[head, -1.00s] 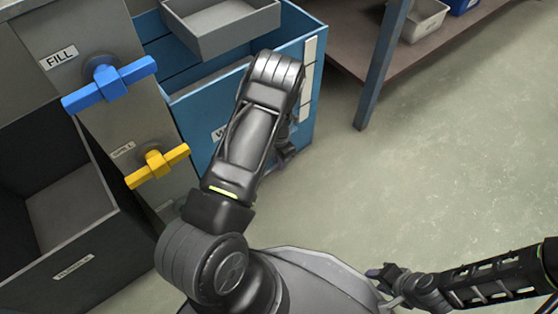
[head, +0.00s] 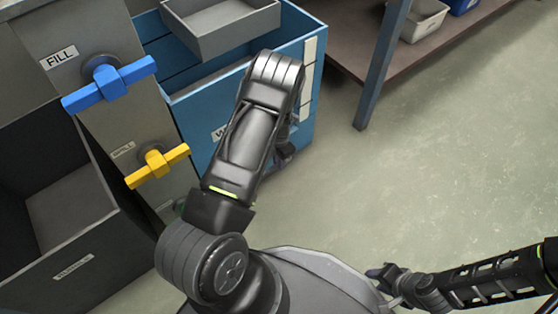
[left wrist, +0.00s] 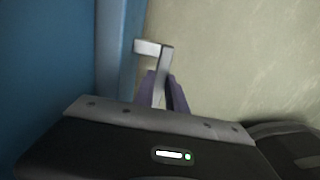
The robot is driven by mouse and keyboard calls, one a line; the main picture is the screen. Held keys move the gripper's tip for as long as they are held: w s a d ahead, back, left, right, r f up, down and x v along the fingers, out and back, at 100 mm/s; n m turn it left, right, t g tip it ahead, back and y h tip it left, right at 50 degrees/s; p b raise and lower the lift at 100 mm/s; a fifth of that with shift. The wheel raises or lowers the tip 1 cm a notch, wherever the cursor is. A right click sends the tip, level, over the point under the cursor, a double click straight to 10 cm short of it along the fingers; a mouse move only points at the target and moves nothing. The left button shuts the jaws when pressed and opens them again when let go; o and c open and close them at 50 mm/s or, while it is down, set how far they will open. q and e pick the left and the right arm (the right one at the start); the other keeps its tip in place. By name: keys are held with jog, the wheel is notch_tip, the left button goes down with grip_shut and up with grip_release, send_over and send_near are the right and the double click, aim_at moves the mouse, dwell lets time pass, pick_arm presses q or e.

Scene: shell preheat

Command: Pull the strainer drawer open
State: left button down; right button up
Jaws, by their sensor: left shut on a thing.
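A blue drawer (head: 205,118) stands open in the head view, with a label starting with "W" partly hidden by my left arm. My left gripper (head: 284,154) is low in front of its face, largely covered by my own arm. In the left wrist view, my left gripper (left wrist: 164,92) is shut on a pale grey bar handle (left wrist: 150,47) that stands out from a blue panel (left wrist: 112,60). A dark drawer (head: 75,262) at the left is also open; its label is too small to read. My right gripper (head: 388,277) is near the bottom right, away from the drawers; its jaw state is unclear.
A grey tray (head: 225,35) sits over the blue drawer. A blue valve handle (head: 110,85) under the FILL label and a yellow valve handle (head: 157,166) stick out left of my arm. A shelf (head: 455,45) with a blue post (head: 384,65) stands behind. The floor to the right is clear.

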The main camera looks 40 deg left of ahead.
pick_arm(q)
jog(key=s+d+p, duration=0.2)
jog(key=d, duration=0.7)
jog(key=s+d+p, duration=0.3)
jog(key=d, duration=0.6)
jog(key=shift+s+d, duration=0.25)
jog(key=shift+s, duration=0.1)
jog(key=c, duration=1.4)
grip_release()
jog(key=shift+o, duration=0.2)
jog(key=shift+w+r+p, duration=0.1)
jog(key=shift+p, duration=0.2)
